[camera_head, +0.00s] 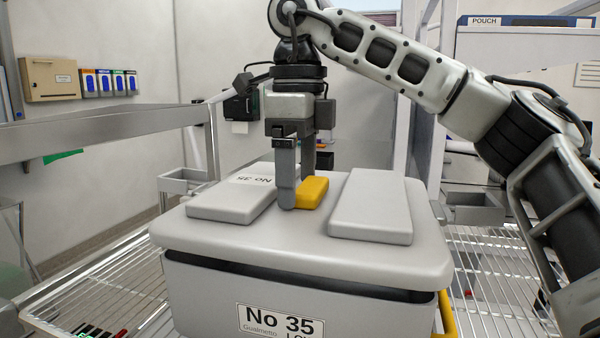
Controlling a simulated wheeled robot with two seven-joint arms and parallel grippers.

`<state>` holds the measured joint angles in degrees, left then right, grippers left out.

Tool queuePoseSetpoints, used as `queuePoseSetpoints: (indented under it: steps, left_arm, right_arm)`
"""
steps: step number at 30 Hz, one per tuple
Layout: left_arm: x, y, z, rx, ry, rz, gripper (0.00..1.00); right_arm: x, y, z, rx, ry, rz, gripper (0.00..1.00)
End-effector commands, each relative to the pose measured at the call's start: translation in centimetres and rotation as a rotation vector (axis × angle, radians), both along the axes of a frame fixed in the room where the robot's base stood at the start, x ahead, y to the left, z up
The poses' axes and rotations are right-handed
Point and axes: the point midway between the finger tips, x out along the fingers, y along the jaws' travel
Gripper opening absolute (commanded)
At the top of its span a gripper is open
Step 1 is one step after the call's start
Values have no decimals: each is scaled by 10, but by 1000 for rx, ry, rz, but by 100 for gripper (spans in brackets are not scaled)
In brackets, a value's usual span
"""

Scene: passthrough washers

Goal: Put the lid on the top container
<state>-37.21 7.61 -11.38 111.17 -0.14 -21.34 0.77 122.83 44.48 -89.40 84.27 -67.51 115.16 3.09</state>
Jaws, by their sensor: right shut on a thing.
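The grey lid (300,234) lies over the top of the grey container (210,300), which bears a "No 35" label. A dark band shows between the lid's rim and the container wall. The lid has two raised pads and a yellow handle (313,191) between them. My right gripper (297,195) points straight down at the middle of the lid and is shut on the yellow handle. The near finger hides part of the handle. Whether the lid's far edge is seated is hidden. My left gripper is not in view.
Wire shelves (100,295) extend to the left and right of the container. A metal rail (90,130) runs along the left. A rack with a "POUCH" box (525,22) stands at the back right. Wall boxes hang at the back left.

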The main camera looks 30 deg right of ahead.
Motion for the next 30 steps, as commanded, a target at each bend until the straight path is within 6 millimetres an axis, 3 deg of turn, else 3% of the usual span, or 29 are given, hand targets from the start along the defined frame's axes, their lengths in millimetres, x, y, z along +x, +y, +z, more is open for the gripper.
queuePoseSetpoints:
  steps: [11,30]
  left_arm:
    - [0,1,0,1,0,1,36]
    - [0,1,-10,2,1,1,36]
  right_arm:
    - [0,0,1,2,-2,0,34]
    - [0,0,-14,1,-3,-1,34]
